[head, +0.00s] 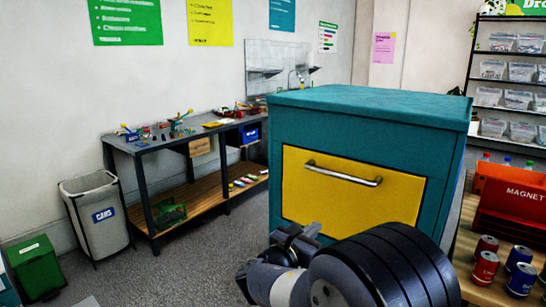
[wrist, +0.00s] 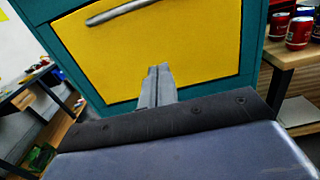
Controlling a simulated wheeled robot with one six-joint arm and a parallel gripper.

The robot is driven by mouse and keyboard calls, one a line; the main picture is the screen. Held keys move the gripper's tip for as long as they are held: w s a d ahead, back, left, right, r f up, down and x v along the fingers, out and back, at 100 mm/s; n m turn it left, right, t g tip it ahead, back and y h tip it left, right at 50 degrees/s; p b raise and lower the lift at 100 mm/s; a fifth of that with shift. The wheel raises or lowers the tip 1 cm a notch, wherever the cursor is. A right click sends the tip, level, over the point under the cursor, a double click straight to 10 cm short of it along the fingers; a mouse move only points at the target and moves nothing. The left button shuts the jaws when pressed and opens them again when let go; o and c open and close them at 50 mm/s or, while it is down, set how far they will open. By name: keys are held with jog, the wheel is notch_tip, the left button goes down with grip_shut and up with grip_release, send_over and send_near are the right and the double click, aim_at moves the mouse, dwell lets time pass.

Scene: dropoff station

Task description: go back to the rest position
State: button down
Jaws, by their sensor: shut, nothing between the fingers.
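My gripper shows in the wrist view (wrist: 158,72) with its two fingers together and nothing between them. It points at the yellow drawer front (wrist: 185,45) of a teal cabinet. In the head view my arm fills the lower middle and right, in front of the cabinet (head: 365,115); the gripper's fingertips are hidden there. The yellow drawer (head: 345,195) looks closed, with a silver bar handle (head: 343,173) near its top. In the wrist view the handle (wrist: 118,12) lies beyond and to the upper left of the fingers, apart from them.
On the right, a wooden table (head: 468,225) holds red and blue cans (head: 486,268) and a red magnet box (head: 510,205). A workbench (head: 150,148) stands along the left wall, with a CANS bin (head: 98,215) and a green bin (head: 35,268). Grey floor (head: 195,260) is clear between.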

jog(key=s+a+f+t+h+b, duration=0.1)
jog(key=s+a+f+t+b, duration=0.1)
jog(key=f+b, duration=0.4)
jog(key=shift+s+a+f+h+b, duration=0.2)
jog(key=shift+s+h+b, duration=0.25)
jog(key=shift+b, duration=1)
jog(key=shift+d, duration=0.15)
